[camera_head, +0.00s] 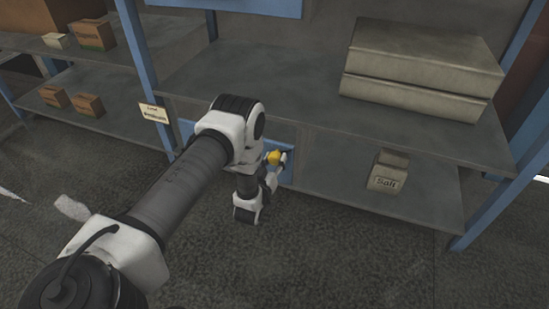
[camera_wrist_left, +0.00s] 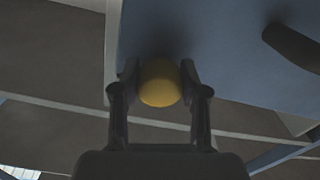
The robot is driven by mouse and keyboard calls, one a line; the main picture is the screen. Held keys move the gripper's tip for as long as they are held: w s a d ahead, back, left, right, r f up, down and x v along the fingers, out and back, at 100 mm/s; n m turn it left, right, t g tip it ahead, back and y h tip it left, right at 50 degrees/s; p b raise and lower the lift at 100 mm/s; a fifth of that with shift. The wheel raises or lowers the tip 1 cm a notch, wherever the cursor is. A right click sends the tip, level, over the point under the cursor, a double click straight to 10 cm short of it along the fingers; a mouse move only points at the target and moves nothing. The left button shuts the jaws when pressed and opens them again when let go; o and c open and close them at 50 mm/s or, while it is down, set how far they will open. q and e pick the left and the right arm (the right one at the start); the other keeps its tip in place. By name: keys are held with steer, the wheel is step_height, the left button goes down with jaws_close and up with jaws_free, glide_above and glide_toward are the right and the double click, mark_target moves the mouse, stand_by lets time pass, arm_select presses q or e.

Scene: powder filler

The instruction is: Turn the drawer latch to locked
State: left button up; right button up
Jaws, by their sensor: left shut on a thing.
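The drawer latch is a rounded yellow knob (camera_head: 273,157) on the blue drawer front (camera_head: 287,170) under the shelf. In the left wrist view the yellow knob (camera_wrist_left: 159,83) sits between the two fingers of my left gripper (camera_wrist_left: 160,92), against the blue drawer front (camera_wrist_left: 215,45). The left gripper (camera_head: 279,161) is shut on the knob. My left arm hides much of the drawer front in the head view. The latch's turned position cannot be told. My right gripper is not in view.
A dark handle (camera_wrist_left: 292,46) stands out from the drawer front, right of the fingers in the wrist view. A salt box (camera_head: 388,172) sits on the lower shelf at right. Large grey slabs (camera_head: 420,72) lie above. Small brown boxes (camera_head: 88,105) are on the left shelves.

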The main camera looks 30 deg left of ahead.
arm_select(q)
steer(key=n+p, duration=0.1)
steer(key=n, duration=0.5)
steer(key=shift+d+r, duration=0.1)
steer(key=n+p, duration=0.1)
steer(key=n, duration=0.5)
steer(key=shift+w+r, duration=0.1)
stand_by(0.4)
steer(key=o, duration=1.1)
steer(key=shift+o, duration=0.2)
steer(key=v, duration=0.7)
steer(key=shift+s, duration=0.3)
